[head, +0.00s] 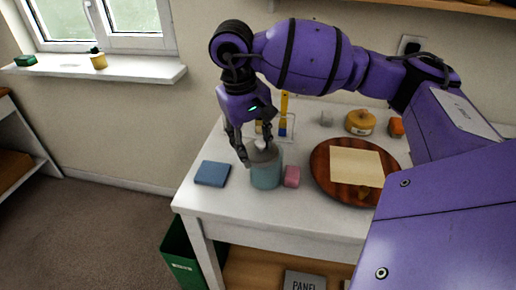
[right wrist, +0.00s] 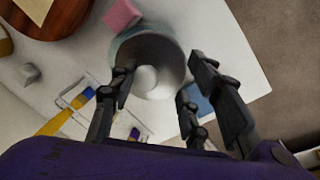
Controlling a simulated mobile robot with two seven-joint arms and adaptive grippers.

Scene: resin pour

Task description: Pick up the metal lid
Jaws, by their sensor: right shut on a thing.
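The grey metal lid (head: 265,155) is at the mouth of a teal cylindrical canister (head: 266,174) near the table's left front; I cannot tell whether it still rests on the rim. In the right wrist view the lid (right wrist: 155,58) is a grey disc with a pale round knob. My right gripper (head: 257,154) points down from above and is shut on the lid. In the right wrist view its dark fingers (right wrist: 160,79) stand on both sides of the lid; the contact is partly hidden. My left gripper is not in view.
A pink block (head: 292,177) stands close right of the canister and a blue block (head: 212,173) lies left. Behind is a rack with yellow-handled brushes (head: 284,112). A round wooden board (head: 325,178) bears a cream sheet. A green bin (head: 180,255) stands below the table.

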